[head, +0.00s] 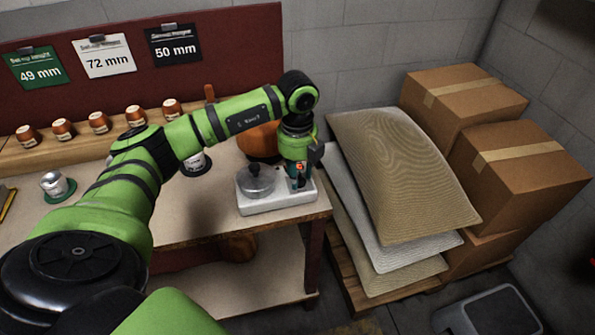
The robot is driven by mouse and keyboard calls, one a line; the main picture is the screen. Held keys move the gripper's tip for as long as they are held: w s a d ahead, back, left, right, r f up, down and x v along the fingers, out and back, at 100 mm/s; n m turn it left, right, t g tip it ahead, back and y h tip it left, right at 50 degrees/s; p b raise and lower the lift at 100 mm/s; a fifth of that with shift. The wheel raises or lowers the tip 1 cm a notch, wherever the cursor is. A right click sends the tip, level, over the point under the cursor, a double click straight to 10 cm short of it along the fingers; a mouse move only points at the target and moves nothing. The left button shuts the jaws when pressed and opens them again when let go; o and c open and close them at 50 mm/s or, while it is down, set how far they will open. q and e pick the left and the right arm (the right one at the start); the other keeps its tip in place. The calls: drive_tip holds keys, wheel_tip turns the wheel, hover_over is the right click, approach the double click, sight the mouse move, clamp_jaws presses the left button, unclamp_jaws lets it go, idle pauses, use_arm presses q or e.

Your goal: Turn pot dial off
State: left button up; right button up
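A round grey metal pot (258,183) with a small knob on top sits on the left part of a white base unit (262,207) at the right end of the workbench. My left gripper (299,182) points down over the right part of this base. A small red spot shows at the gripper. The dial cannot be made out; the gripper covers the area to the right of the pot. The fingers are small and dark, and I cannot tell whether they are open, shut or touching the base. My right gripper is not in view.
A rounded orange-brown object (259,141) stands behind the pot. Several brown-and-white jars (99,122) line the back shelf. A metal item (54,184) on a green disc is at left. Stacked sacks (398,170) and cardboard boxes (525,165) stand right of the bench.

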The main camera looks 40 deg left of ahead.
use_arm(q)
wheel_tip(320, 180, up, 12)
idle(0.7)
idle(0.4)
